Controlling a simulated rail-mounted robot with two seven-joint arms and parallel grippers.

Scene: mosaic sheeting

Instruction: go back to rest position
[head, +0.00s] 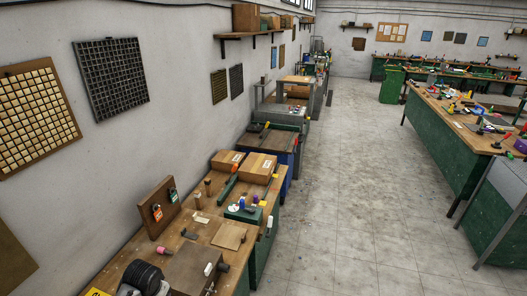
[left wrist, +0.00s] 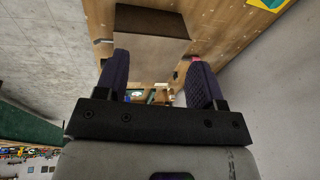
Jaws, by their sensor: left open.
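My left gripper (left wrist: 158,58) shows in the left wrist view, its two dark fingers spread apart. I see nothing held between them. Past the fingertips, a brown-grey box-like block (left wrist: 150,22) stands on a wooden bench top (left wrist: 222,28). The gap between the fingers shows small blurred items farther off. My right gripper is in neither view.
The concrete floor (head: 340,225) in the middle is clear. Another cluttered bench (head: 445,140) stands right.

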